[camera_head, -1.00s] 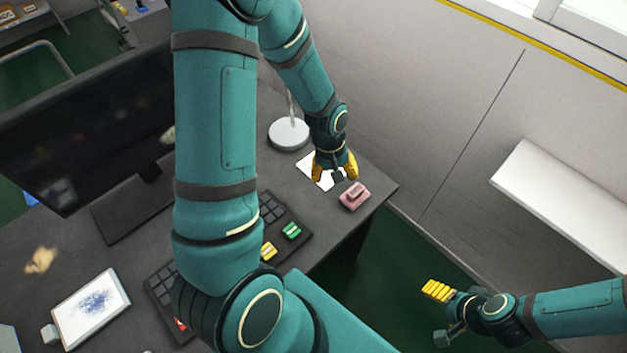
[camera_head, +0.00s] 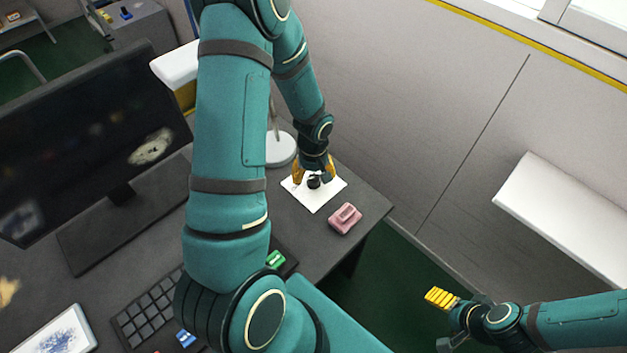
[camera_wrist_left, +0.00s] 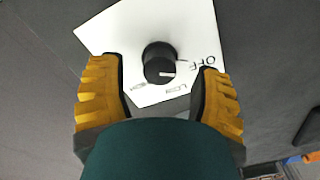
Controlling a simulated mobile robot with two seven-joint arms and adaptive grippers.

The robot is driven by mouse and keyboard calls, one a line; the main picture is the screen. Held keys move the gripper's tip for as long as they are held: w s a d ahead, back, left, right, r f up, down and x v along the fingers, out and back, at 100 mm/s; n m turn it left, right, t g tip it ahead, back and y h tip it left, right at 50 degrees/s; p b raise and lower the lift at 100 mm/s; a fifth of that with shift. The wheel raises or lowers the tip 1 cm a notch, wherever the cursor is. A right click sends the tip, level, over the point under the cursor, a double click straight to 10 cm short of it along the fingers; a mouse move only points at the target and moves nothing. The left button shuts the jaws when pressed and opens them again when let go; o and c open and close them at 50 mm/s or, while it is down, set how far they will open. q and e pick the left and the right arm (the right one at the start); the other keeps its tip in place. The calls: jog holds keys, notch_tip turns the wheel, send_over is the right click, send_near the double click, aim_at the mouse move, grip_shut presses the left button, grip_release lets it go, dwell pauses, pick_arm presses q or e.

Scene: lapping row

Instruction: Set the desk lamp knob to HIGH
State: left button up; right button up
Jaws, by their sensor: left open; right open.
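The desk lamp has a white round base (camera_head: 282,150) on the desk; its white head (camera_head: 176,66) shows behind my left arm. A white plate (camera_head: 318,202) lies in front of the base, with a black round knob (camera_head: 313,182) on it. In the left wrist view, the knob (camera_wrist_left: 159,60) has a white pointer line on its face. OFF is printed right of it and LOW below; a third label at lower left is unclear. My left gripper (camera_head: 313,178) is open, its yellow fingers on either side of the knob with gaps. My right gripper (camera_head: 440,310) is open and empty, off the desk.
A pink block-like object (camera_head: 345,219) lies beside the plate near the desk's right edge. A dark monitor (camera_head: 90,140) and a keyboard (camera_head: 150,308) stand to the left. A grey wall (camera_head: 420,100) rises behind the desk, with a white ledge (camera_head: 570,215) at right.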

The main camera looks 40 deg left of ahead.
pick_arm(q)
jog(key=shift+f, duration=0.95)
grip_shut()
